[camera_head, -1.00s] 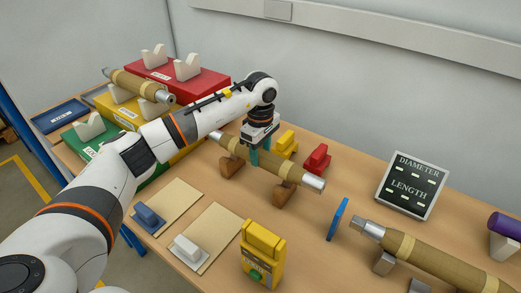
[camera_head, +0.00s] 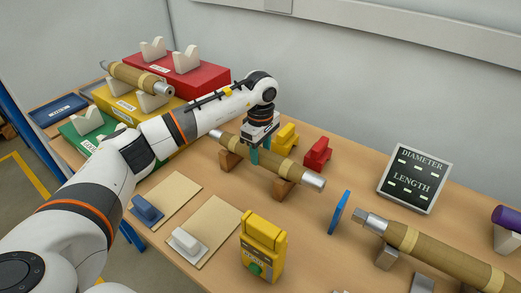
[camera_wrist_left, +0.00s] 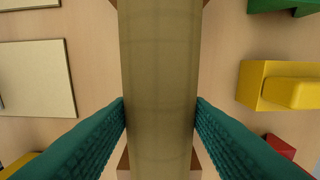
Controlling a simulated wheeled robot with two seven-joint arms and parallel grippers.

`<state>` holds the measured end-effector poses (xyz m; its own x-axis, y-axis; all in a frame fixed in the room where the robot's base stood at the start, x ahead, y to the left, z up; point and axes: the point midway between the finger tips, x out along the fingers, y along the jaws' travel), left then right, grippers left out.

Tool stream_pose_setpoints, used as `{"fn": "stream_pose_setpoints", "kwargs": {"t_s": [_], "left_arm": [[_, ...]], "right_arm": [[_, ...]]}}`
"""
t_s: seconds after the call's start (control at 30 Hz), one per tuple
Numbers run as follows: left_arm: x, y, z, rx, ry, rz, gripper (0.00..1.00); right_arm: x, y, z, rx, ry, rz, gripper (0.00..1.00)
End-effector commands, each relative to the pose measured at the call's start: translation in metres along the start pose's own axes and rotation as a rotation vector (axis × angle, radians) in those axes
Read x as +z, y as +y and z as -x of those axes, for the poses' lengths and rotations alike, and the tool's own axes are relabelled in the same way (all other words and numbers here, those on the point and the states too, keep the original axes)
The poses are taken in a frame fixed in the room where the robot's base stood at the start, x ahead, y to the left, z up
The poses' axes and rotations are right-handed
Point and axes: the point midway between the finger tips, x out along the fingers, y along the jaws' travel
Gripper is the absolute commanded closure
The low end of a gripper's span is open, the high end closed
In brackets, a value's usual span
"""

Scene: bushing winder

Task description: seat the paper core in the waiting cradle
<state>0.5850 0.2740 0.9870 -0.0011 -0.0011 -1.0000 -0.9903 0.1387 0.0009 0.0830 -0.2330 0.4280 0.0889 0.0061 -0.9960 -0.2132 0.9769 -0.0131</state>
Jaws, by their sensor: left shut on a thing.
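The core appears down at the blocks; full contact is hidden. My right gripper is not in view.
Red, yellow and green stands (camera_head: 190,78) with white cradles are at the back left; the yellow one carries another core (camera_head: 135,77). Small yellow (camera_head: 286,138) and red (camera_head: 317,152) blocks sit close behind.

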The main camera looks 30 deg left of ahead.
Motion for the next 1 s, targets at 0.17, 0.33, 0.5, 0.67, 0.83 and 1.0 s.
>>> {"fn": "stream_pose_setpoints", "kwargs": {"t_s": [0.17,0.33,0.5,0.67,0.83,1.0], "left_arm": [[0.000,-0.001,-0.001,-0.004,0.001,0.000,1.00],[0.000,-0.001,-0.003,-0.004,0.001,0.001,1.00],[0.000,-0.001,-0.003,-0.003,0.001,0.000,0.33],[0.000,0.000,-0.004,-0.002,0.000,0.000,0.30],[0.000,0.000,-0.004,0.001,0.000,0.000,0.30],[0.001,-0.001,0.015,-0.004,-0.001,0.000,0.30]], "right_arm": [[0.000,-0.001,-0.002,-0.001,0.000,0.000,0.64],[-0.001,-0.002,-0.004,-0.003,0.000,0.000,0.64],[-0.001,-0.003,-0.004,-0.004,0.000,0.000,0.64],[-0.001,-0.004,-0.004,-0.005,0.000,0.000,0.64],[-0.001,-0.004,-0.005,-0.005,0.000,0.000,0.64],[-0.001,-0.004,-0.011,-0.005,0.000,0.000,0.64]]}}
